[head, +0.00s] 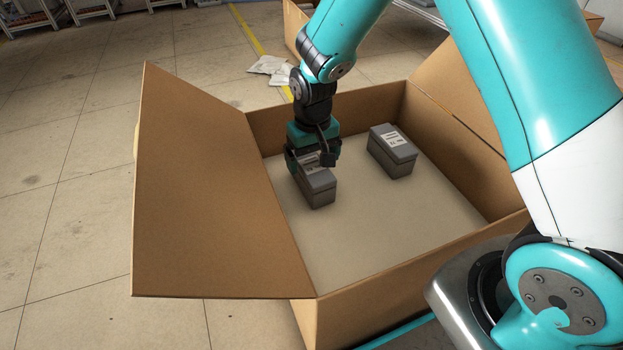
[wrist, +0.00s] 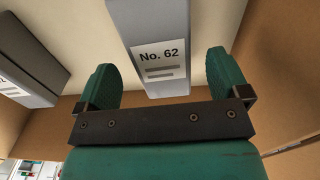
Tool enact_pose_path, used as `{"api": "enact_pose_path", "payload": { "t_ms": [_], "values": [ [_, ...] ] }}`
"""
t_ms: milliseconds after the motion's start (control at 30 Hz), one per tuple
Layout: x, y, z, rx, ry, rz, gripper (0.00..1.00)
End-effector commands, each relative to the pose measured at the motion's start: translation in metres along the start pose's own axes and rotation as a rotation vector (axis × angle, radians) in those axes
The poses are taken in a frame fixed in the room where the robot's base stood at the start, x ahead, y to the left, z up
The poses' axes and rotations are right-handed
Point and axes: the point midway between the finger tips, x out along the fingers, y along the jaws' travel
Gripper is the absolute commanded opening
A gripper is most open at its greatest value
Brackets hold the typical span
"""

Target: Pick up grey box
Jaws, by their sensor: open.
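Two grey boxes with white labels sit inside an open cardboard box (head: 210,215). The left grey box (head: 318,188) is partly hidden under my gripper (head: 314,160). In the wrist view this grey box (wrist: 153,30) carries a label reading "No. 62" and lies between the two green fingers of my gripper (wrist: 162,82). The fingers are open, with a visible gap to the box on each side. The other grey box (head: 392,152) stands apart to the right and also shows at the left of the wrist view (wrist: 30,65).
The cardboard walls and raised flaps surround both grey boxes. The pale bottom (head: 375,220) of the cardboard box is clear in front of them. Crumpled white packaging (head: 270,66) lies on the tiled floor behind, near a yellow line.

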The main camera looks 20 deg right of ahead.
Motion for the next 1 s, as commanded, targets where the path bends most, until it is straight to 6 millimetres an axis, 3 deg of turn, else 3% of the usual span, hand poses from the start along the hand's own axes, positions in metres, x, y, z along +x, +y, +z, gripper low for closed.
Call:
{"api": "enact_pose_path", "payload": {
  "t_ms": [233,500,567,800,1000],
  "values": [
    [0.042,-0.001,-0.001,0.000,-0.001,0.000,0.94],
    [0.045,-0.001,-0.001,0.000,0.000,0.000,0.94],
    [0.045,-0.001,-0.001,0.000,0.000,0.000,0.84],
    [0.045,-0.001,-0.001,0.000,0.000,0.000,0.29],
    [0.045,-0.001,-0.001,0.000,0.001,0.000,0.29]
  ]
}}
